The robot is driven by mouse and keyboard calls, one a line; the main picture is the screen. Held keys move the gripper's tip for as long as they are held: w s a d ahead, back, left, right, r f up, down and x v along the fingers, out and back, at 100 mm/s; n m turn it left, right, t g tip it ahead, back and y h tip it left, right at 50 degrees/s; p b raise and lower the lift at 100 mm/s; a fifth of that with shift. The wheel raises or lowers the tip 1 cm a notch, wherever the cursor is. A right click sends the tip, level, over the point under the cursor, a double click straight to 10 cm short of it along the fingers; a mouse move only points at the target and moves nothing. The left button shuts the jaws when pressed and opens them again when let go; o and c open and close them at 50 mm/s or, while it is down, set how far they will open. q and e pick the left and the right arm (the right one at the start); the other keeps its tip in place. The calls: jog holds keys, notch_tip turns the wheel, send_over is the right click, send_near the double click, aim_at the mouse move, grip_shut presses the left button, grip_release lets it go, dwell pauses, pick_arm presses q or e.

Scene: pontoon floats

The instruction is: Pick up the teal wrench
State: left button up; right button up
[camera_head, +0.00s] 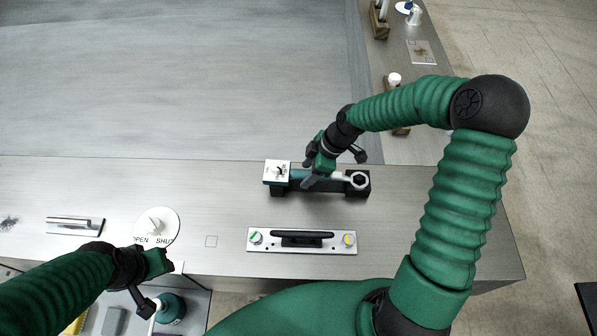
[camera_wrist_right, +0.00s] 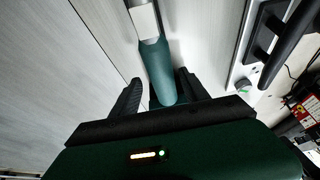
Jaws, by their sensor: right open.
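The teal wrench (camera_head: 334,177) lies on a black holder (camera_head: 277,190) on the grey bench, its silver ring end at the right. My right gripper (camera_head: 312,178) is over the wrench's middle and hides part of it. In the right wrist view, the teal handle (camera_wrist_right: 157,70) runs between the two open black fingers of the right gripper (camera_wrist_right: 157,92), with a silver shaft beyond it. Whether either finger touches the handle cannot be told. My left gripper (camera_head: 155,280) is low at the left, away from the wrench; its jaw opening is unclear.
A white-topped block (camera_head: 277,167) stands at the holder's left end. A panel with a black handle and knobs (camera_head: 302,240) lies in front. A round OPEN/SHUT dial (camera_head: 157,226) and a metal plate (camera_head: 75,226) are at the left. A wooden block (camera_head: 400,92) stands behind right.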

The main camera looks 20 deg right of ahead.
jog(key=shift+s+a, duration=0.2)
jog(key=shift+a, duration=0.2)
jog(key=shift+w+d+f, duration=0.1)
jog(key=shift+d, duration=0.2)
jog(key=c, duration=1)
grip_shut()
jog(key=shift+a, duration=0.1)
